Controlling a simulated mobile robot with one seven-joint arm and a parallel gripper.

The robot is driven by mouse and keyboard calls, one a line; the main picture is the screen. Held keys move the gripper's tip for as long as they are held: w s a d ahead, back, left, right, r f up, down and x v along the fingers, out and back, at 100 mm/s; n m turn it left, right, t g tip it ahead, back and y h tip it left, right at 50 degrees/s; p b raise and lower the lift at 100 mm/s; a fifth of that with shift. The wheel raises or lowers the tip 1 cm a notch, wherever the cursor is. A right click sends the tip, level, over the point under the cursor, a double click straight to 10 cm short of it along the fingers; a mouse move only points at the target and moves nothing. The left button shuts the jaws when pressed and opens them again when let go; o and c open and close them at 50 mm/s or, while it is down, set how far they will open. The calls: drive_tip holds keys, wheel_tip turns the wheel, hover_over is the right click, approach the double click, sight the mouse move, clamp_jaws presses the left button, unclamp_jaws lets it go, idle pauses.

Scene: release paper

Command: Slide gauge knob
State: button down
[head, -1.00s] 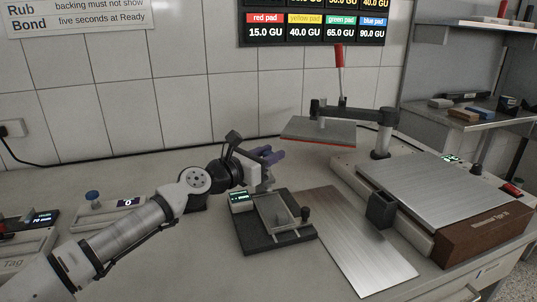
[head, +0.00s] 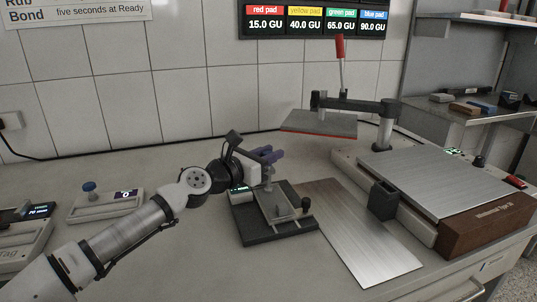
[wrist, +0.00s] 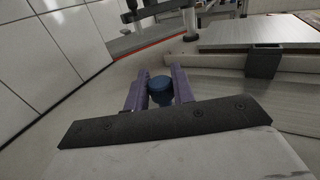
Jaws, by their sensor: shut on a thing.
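The gauge (head: 248,227) is a dark flat base with a pale frame and a small lit display (head: 240,189). It sits on the bench in the middle of the head view. My gripper (head: 268,157) is above its back part, with purple fingers. In the wrist view my gripper (wrist: 159,88) is shut on a round blue knob (wrist: 160,86), one finger on each side. In the head view the fingers mostly hide this knob. A dark small knob (head: 305,203) stands at the gauge's right side, apart from my gripper.
A brushed metal plate (head: 360,240) lies just right of the gauge. Beyond it is a large machine with a metal bed (head: 450,185), a dark cup (head: 382,199) and a swing-arm pad (head: 318,123).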

drive_tip(key=c, duration=1.2)
unclamp_jaws()
drive_tip(key=b+v, duration=0.2)
drive_tip(key=v, duration=1.2)
